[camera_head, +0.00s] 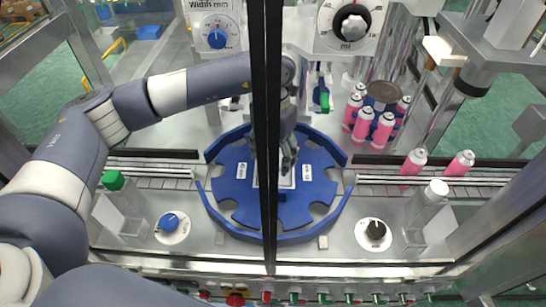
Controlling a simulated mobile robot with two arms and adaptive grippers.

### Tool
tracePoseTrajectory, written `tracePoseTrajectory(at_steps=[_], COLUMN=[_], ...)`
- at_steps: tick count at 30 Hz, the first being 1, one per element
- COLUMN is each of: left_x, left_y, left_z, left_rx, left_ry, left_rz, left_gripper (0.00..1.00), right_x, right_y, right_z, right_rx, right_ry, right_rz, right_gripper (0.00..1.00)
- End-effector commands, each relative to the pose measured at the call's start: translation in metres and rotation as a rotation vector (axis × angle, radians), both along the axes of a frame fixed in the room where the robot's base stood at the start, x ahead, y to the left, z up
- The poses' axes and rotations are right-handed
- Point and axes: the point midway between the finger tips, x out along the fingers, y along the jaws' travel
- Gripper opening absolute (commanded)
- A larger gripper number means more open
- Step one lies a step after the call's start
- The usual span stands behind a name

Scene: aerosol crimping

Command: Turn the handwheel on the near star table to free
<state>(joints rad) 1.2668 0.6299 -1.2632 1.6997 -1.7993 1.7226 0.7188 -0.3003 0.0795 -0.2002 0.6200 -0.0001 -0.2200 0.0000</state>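The near star table is a blue disc with rounded pockets (232,190) inside a blue curved guide (318,232), in the middle of the head view. Two small white labels lie on it, left and right of centre. My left arm reaches in from the left, and its gripper (289,160) points down over the centre of the disc. A dark upright frame bar hides part of the gripper and disc. I cannot make out the handwheel under the gripper, whether the fingers touch anything, or whether they are open or shut. My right gripper is not in view.
The dark upright bar (268,120) stands in front of the disc. Conveyor rails (160,172) run to both sides. Pink cans (459,163) stand on the right conveyor, and several more (382,128) at the back turntable. A blue knob (170,221) and black knob (375,229) flank the disc.

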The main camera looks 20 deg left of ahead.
Motion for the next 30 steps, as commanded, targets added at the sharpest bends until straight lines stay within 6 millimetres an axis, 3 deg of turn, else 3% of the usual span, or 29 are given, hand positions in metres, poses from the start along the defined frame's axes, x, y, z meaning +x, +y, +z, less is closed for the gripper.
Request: tracePoseTrajectory(at_steps=[16,17,19,30], left_x=[0.0014,0.0014,0.0013,0.0005], left_y=[0.0003,0.0003,0.0002,-0.0001], left_z=[0.0022,0.0022,0.002,0.0013], left_rx=[0.0,0.0,0.0,-0.001], left_ry=[-0.005,-0.005,-0.004,-0.002], left_rz=[0.034,0.034,0.034,0.03], left_gripper=[0.38,0.64,0.8,0.82], right_x=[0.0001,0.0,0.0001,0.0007], right_y=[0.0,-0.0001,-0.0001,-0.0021], right_z=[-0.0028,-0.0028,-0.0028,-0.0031], right_rx=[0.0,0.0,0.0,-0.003], right_ry=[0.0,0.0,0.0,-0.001], right_rz=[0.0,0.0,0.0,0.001], right_gripper=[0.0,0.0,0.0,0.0])
